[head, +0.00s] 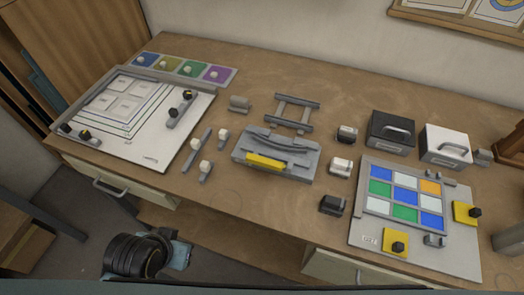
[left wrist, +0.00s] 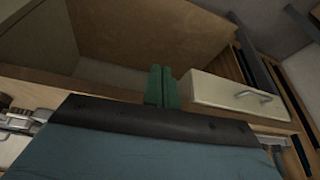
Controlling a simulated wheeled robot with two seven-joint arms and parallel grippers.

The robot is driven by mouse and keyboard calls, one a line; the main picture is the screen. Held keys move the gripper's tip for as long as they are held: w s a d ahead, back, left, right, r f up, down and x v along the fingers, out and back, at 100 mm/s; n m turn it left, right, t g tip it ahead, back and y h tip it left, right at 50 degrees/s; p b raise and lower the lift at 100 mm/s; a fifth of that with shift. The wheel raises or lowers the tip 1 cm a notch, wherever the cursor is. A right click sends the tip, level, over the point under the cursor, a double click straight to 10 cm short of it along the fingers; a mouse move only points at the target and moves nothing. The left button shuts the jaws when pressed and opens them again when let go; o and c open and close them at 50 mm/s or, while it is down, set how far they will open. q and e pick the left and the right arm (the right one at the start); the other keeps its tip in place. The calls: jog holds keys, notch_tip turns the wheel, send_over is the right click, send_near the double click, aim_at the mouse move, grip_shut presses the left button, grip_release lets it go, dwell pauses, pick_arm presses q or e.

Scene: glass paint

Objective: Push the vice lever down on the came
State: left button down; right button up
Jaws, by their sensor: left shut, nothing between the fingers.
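The vice (head: 302,165) is a grey block near the middle of the wooden table in the head view. A yellow bar (head: 265,162), which looks like its lever, lies along its front face. A dark, slightly curved strip runs along the top of the vice; I cannot tell for sure whether it is the came. My left gripper (left wrist: 161,72) shows in the left wrist view as two green fingers pressed together, empty. It is away from the vice, facing a drawer front and wooden panels. My right gripper is in neither view.
A grey rail frame (head: 295,112) lies behind the vice. Small grey pieces with white knobs (head: 204,168) lie to its left. Black (head: 390,132) and white (head: 446,144) boxes, and a board of coloured panes (head: 455,247), are on the right. A framed board (head: 150,148) lies left.

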pick_arm(q)
jog(key=w+d+r+t, duration=0.3)
jog(key=d+r, duration=0.2)
jog(key=r, duration=0.3)
notch_tip(320, 180, up, 9)
jog(key=m+t+h+p, duration=0.1)
jog(key=t+h+p, duration=0.1)
jog(key=t+h, duration=0.35)
send_over(263, 161)
jog(key=w, duration=0.2)
jog(key=t+y, duration=0.1)
jog(key=t, duration=0.1)
jog(key=s+f, duration=0.2)
jog(key=shift+f+g, duration=0.25)
jog(key=shift+f, duration=0.05)
jog(key=shift+s+a+f, duration=0.1)
jog(key=shift+s+f, duration=0.3)
jog(key=shift+f, duration=0.1)
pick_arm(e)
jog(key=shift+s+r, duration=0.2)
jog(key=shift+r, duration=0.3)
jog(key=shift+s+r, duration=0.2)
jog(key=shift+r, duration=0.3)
pick_arm(q)
jog(key=shift+b, duration=0.3)
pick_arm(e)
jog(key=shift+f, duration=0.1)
